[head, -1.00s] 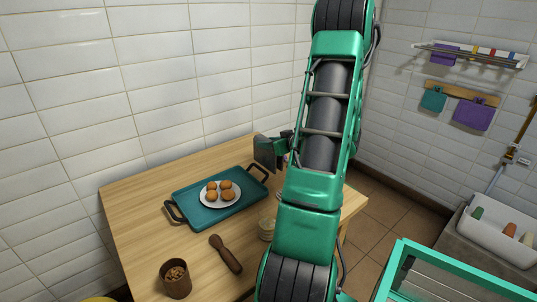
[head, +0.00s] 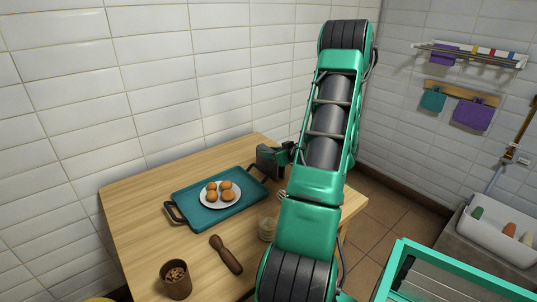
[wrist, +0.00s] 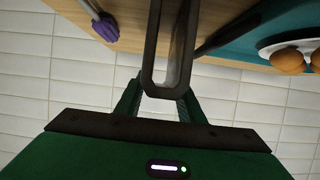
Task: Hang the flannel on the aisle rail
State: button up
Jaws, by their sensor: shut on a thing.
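My gripper (head: 289,153) is over the far right part of the wooden table, partly behind my arm. It is shut on a dark grey folded piece that looks like the flannel (head: 269,161). In the wrist view the flannel (wrist: 166,88) shows as a narrow dark U-shaped fold between my fingers (wrist: 157,96); its far end runs out of the picture. At the upper right a wall rail (head: 470,56) carries a purple cloth (head: 445,56). Below it a wooden board (head: 462,93) holds a teal cloth (head: 433,100) and a purple one (head: 473,114). I cannot tell which is the aisle rail.
A teal tray (head: 187,207) bears a white plate with orange-brown buns beside my gripper. A teal-framed cart (head: 460,270) and a white basin (head: 497,234) are at right. Tiled floor lies between.

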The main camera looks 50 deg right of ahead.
jog(key=o, duration=1.1)
jog(key=shift+f, duration=0.1)
jog(key=shift+d, duration=0.1)
jog(key=v, duration=1.1)
jog(key=w+a+n+g+y, duration=0.2)
jog(key=a+g+y, duration=0.4)
jog(key=a, duration=1.5)
jog(key=s+a+r+m+g+h, duration=0.1)
jog(key=s+a+r+g, duration=0.1)
jog(key=s, duration=0.3)
jog(key=s+a+r+m+g, duration=0.2)
jog(key=s+a+r, duration=0.1)
jog(key=s+a, duration=0.1)
jog(key=s+a+r+m+g+h, duration=0.1)
jog(key=s+a+r+m+g, duration=0.1)
jog(key=s+a, duration=0.3)
jog(key=shift+s+r+g+h, duration=0.3)
jog(key=shift+s+r+g, duration=0.1)
jog(key=shift+g, duration=0.1)
